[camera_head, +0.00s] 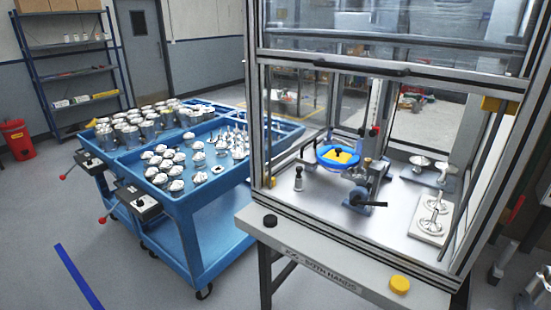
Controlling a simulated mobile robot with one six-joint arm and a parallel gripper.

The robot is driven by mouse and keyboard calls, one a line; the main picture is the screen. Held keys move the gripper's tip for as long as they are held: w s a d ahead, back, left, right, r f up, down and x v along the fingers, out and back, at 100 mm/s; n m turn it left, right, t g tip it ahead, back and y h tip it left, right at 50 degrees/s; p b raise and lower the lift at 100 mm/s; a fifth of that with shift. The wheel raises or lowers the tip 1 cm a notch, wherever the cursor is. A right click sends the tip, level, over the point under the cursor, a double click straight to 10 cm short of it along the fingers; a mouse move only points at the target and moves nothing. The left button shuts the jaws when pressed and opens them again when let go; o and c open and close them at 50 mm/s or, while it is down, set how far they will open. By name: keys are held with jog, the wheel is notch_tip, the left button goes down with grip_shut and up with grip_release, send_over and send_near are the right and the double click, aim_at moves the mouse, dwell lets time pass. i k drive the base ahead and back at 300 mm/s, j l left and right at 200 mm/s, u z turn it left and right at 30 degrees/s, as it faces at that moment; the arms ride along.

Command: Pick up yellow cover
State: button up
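A yellow piece (346,158), which looks like the yellow cover, sits inside a round blue ring (323,155) on a metal fixture in the framed workstation. A small dark knob or part stands at its middle. The piece is small in the camera_head view, so its exact shape and what it rests on cannot be told. My gripper does not show in this view.
The workstation's aluminium frame (256,110) and a raised clear guard surround the fixture. Its front ledge carries a yellow button (399,285) and a black button (270,221). Metal parts on a pale plate (428,228) lie right. Blue carts (190,235) with housings stand left.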

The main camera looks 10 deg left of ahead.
aim_at(337, 154)
jog(key=i+j, duration=0.2)
jog(key=i, duration=0.5)
jog(key=i+j+u, duration=0.1)
jog(key=i, duration=0.6)
jog(key=k+u, duration=0.1)
jog(key=k, duration=0.35)
jog(key=i+j+z, duration=0.1)
jog(key=i, duration=0.35)
